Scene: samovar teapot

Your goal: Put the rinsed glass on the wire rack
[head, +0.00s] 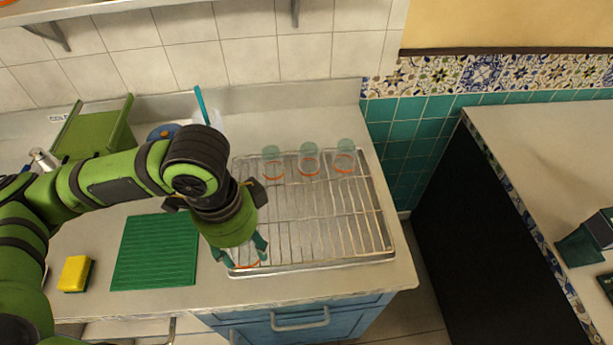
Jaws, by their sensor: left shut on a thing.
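My left gripper (243,258) points down at the rack's front left corner and is shut on a clear glass with an orange-red band (246,264). The gripper hides most of this glass, and I cannot tell whether it touches the rack. Three similar glasses stand in a row at the back of the rack: a left one (273,165), a middle one (308,160) and a right one (345,157). My right gripper is not in view.
A green ribbed mat (155,252) lies left of the rack. A yellow sponge (75,273) sits farther left near the front edge. A green box-like holder (95,127) and a tap (42,158) stand at the back left. The rack's middle and front right are bare.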

